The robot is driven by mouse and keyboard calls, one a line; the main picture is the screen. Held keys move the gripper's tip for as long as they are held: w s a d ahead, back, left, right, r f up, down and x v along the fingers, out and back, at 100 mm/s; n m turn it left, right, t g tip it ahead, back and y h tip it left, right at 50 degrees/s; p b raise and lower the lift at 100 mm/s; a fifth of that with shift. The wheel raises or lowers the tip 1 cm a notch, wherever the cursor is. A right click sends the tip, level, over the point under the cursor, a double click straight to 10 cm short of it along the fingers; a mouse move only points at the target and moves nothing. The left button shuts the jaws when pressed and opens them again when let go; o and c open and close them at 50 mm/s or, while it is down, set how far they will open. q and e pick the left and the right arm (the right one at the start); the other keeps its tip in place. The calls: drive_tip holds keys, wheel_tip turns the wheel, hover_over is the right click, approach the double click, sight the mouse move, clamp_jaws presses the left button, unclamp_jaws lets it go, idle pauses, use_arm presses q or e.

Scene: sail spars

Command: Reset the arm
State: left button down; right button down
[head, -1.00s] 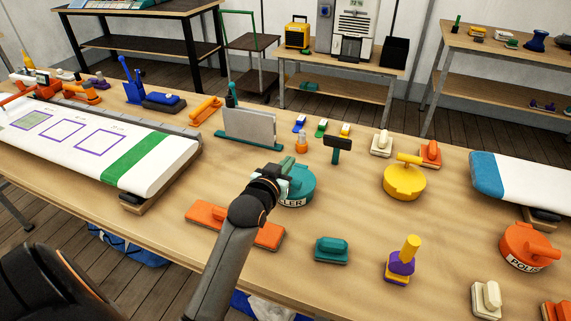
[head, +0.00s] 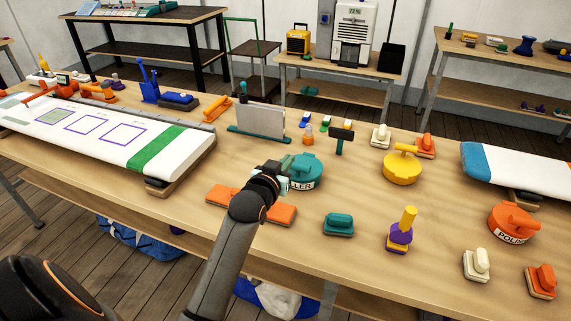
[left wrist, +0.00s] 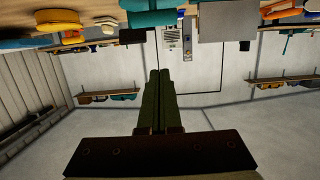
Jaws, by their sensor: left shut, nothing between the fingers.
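My left arm comes up from the bottom of the head view, and its gripper (head: 284,166) is over the workbench (head: 290,238), in front of a round teal tin (head: 306,172) with a partly hidden label. In the left wrist view the two fingers (left wrist: 159,98) lie together, shut and empty. That view is upside down, with the bench things along its top edge. An orange sanding block (head: 281,213) lies partly hidden behind my left arm. My right gripper is not in view.
A white spar panel (head: 90,131) with a green band lies at left, and another panel (head: 520,165) at right. A yellow round tin (head: 401,168), a teal block (head: 338,224), a purple-and-yellow tool (head: 401,232) and an orange tin (head: 513,223) stand right of my arm.

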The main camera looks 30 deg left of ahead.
use_arm(q)
drive_tip(key=shift+s, duration=0.15)
drive_tip(key=s+d+f+g, duration=0.1)
drive_tip(key=s+d+f, duration=0.1)
drive_tip(key=s+f, duration=0.1)
drive_tip(key=s+d+f+m+g+h, duration=0.1)
drive_tip(key=s+d+f+g, duration=0.1)
drive_tip(key=s+f, duration=0.1)
drive_tip(key=s+d+f+m+g+h, duration=0.1)
drive_tip(key=s+d+f, duration=0.1)
drive_tip(key=s+f, duration=0.2)
drive_tip(key=shift+s+d+g, duration=0.1)
drive_tip(key=shift+s+g, duration=0.2)
drive_tip(key=shift+s, duration=0.45)
drive_tip(key=s+d+f+m+g+h, duration=0.1)
drive_tip(key=s+d+f+g, duration=0.2)
drive_tip(key=s, duration=0.7)
drive_tip(key=s+d+f+m+g+h, duration=0.1)
drive_tip(key=s+d+f+m+g, duration=0.2)
drive_tip(key=s, duration=0.7)
drive_tip(key=w+d+f+t, duration=0.2)
drive_tip(key=f, duration=0.3)
drive_tip(key=w+d+f+n+t+h, duration=0.1)
drive_tip(key=w+d+f+t, duration=0.1)
drive_tip(key=f, duration=0.3)
drive_tip(key=shift+w+d+f+t+h, duration=0.15)
drive_tip(key=shift+d+f+t+h, duration=0.15)
drive_tip(key=shift+d+t, duration=0.15)
